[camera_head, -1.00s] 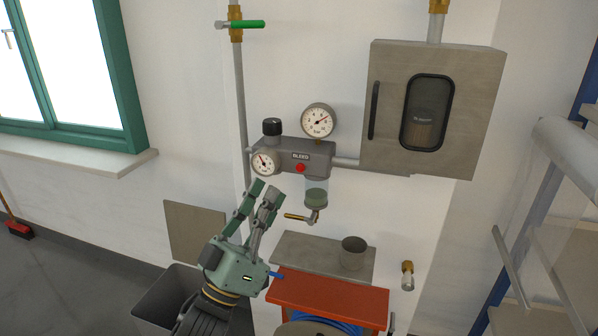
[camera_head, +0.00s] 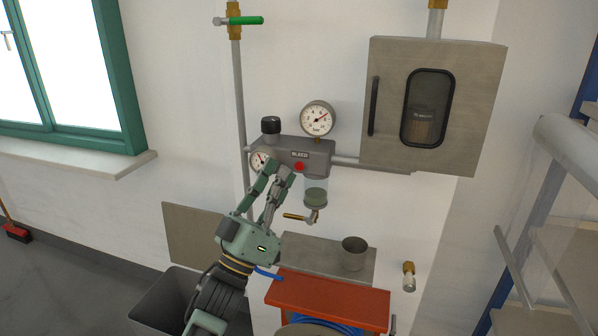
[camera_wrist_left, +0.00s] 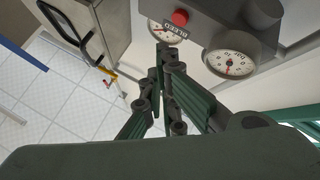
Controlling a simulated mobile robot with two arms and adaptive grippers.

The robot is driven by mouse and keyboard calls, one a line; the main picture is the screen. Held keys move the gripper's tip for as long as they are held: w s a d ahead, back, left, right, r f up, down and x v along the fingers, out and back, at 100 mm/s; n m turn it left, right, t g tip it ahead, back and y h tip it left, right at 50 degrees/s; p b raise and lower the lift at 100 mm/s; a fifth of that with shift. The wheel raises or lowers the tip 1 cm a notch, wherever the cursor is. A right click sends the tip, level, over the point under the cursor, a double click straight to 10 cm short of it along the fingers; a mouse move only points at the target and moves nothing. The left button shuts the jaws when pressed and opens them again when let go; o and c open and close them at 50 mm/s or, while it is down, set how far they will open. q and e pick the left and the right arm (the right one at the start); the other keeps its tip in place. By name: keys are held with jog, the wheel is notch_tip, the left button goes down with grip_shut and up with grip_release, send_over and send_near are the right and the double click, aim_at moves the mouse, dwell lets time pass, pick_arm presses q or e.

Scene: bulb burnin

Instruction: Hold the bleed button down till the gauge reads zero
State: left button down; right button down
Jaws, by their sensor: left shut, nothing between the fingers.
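The red bleed button (camera_head: 299,167) sits on the front of a grey regulator body (camera_head: 318,153), below its BLEED label. It also shows in the left wrist view (camera_wrist_left: 180,17). The upper gauge (camera_head: 318,118) has its needle pointing up and right. A smaller gauge (camera_head: 257,160) at the left is partly hidden by my fingers; its face shows in the left wrist view (camera_wrist_left: 230,63). My left gripper (camera_head: 281,165) is shut and empty, its fingertips just left of the button. I see a small gap to the button in the picture; depth is unclear. My right gripper is not in view.
A clear bowl (camera_head: 316,192) and a brass-handled drain (camera_head: 300,217) hang below the regulator. A grey cabinet (camera_head: 385,150) is on the right. A shelf with a metal cup (camera_head: 354,252) and a red-orange top (camera_head: 335,292) lie lower down.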

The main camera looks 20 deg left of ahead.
aim_at(299, 166)
pick_arm(q)
jog(key=shift+w, duration=1.25)
jog(key=shift+w, duration=0.1)
dwell(0.5)
jog(key=shift+w, duration=0.3)
